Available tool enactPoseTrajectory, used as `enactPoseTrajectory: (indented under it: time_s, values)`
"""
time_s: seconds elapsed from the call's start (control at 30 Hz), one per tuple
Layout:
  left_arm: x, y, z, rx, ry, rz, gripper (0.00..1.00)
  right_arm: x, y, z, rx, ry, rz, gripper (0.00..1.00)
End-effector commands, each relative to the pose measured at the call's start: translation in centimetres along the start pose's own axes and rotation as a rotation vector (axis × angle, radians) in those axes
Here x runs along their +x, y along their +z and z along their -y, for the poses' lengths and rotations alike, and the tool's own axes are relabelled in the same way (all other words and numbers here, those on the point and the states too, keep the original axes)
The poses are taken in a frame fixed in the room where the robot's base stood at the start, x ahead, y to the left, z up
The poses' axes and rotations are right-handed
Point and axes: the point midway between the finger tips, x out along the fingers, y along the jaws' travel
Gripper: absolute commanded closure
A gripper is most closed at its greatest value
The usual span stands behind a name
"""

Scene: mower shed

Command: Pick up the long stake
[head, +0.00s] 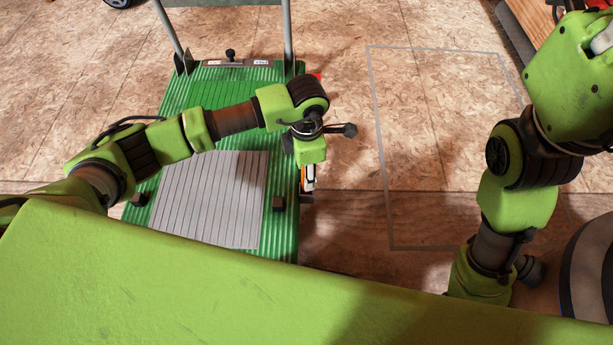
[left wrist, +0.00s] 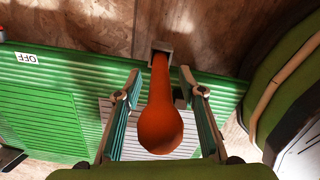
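An orange stake with a rounded, wider near end (left wrist: 160,125) stands between the fingers of my left gripper (left wrist: 164,95) in the left wrist view. Its thin far end meets a small grey bracket (left wrist: 161,50) at the edge of the green platform. The fingers are apart, with a gap on each side of the stake. In the head view my left gripper (head: 308,178) points down at the platform's right edge, with a little orange showing by it; the rest of the stake is hidden there. My right gripper is not in view.
The green ribbed platform (head: 190,100) has a grey slatted panel (head: 210,200), small dark blocks and upright metal posts (head: 288,35). A grey outline (head: 378,140) marks clear wooden floor to the right. A striped round object (head: 590,265) is at far right.

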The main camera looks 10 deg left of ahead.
Motion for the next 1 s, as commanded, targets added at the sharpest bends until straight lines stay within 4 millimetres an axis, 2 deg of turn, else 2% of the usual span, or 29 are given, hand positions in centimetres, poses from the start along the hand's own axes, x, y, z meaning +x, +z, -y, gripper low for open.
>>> enactPoseTrajectory:
  time_s: [0.17,0.3,0.33,0.73,0.87,1.0]
  values:
    - [-0.1,0.0,0.0,0.000,0.000,0.001,0.63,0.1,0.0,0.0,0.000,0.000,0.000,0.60]
    - [-0.1,0.0,0.0,0.000,0.000,0.001,0.97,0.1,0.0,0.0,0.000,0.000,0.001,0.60]
    - [-0.1,0.0,0.0,0.000,0.000,0.001,1.00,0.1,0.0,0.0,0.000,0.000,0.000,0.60]
    - [-0.5,0.0,0.0,0.000,0.000,0.001,1.00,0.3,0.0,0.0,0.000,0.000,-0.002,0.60]
    - [-1.7,0.1,0.0,0.000,0.001,0.002,1.00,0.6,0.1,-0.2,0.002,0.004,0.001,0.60]
    - [-3.6,0.0,-0.1,0.000,0.001,0.002,1.00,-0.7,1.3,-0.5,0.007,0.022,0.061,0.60]
